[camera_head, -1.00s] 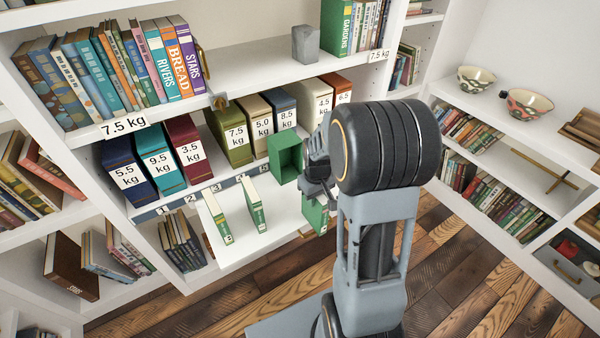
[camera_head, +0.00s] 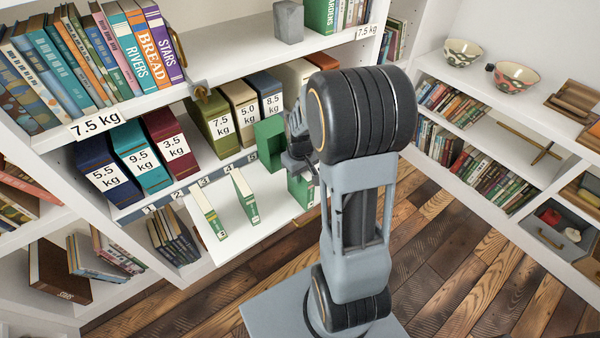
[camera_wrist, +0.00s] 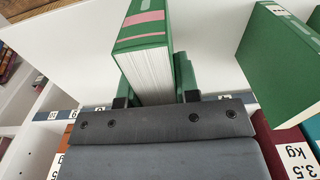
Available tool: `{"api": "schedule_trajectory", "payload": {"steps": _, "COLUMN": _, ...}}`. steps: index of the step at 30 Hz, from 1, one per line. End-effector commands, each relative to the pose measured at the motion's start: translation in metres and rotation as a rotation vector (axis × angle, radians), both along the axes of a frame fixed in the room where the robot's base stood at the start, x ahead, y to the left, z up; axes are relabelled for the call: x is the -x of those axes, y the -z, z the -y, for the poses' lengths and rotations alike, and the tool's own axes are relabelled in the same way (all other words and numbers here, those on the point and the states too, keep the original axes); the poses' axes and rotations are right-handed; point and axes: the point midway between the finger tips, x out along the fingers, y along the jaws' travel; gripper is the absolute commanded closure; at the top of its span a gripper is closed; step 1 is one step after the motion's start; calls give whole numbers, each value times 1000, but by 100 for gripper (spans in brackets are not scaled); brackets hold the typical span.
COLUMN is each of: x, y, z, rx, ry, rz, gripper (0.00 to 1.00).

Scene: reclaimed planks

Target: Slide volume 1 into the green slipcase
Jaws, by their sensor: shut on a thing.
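The green slipcase (camera_head: 268,142) stands with its open side showing on the pale pull-out board (camera_head: 223,236), left of my gripper in the head view. My gripper (camera_wrist: 155,97) is shut on a green book (camera_wrist: 145,32) with a pink band and pale page edges. In the head view, part of this book (camera_head: 300,191) shows below my gripper; the rest is hidden. I cannot read its volume number. Two thin green volumes stand on the board, one left (camera_head: 209,217) and one right (camera_head: 244,195). Narrow green surfaces flank the held book in the wrist view; I cannot tell what they are.
Labelled boxes, including a crimson 3.5 kg one (camera_head: 170,146) and an olive 7.5 kg one (camera_head: 214,122), stand behind the board. A grey block (camera_head: 288,22) sits on the shelf above. Wood floor (camera_head: 440,255) lies open at right.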

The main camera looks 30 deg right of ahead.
Motion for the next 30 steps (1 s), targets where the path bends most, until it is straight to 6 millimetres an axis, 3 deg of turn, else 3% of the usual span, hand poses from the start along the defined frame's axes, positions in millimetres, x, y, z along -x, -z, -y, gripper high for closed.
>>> {"api": "schedule_trajectory", "payload": {"steps": 18, "x": -47, "y": -1, "z": -6, "rx": 1, "ry": -2, "rz": 2, "gripper": 100}}
{"api": "schedule_trajectory", "payload": {"steps": 30, "x": -57, "y": 0, "z": -7, "rx": 0, "ry": -1, "rz": 1, "gripper": 100}}
